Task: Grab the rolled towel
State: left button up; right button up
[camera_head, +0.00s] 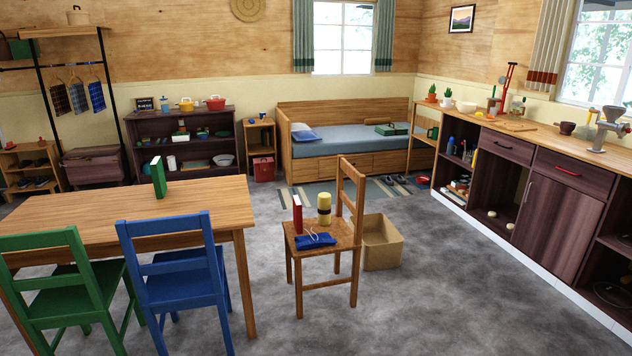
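A yellow upright roll with a dark band (324,203), which looks like the rolled towel, stands on the seat of a wooden chair (345,235). A red book-like object (297,214) stands to its left on the same seat. A folded blue cloth or pouch with a light cord (315,241) lies in front of it. Neither of my grippers is in view.
A wooden table (90,215) with a green book (158,177) stands at left, with a green chair (60,280) and blue chair (180,265) before it. An open cardboard box (383,250) sits behind the wooden chair. Grey floor is clear at front right.

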aim_at(324, 199)
jog(key=i+l, duration=0.1)
jog(key=i, duration=0.95)
jog(key=i+u, duration=0.15)
jog(key=i, duration=0.95)
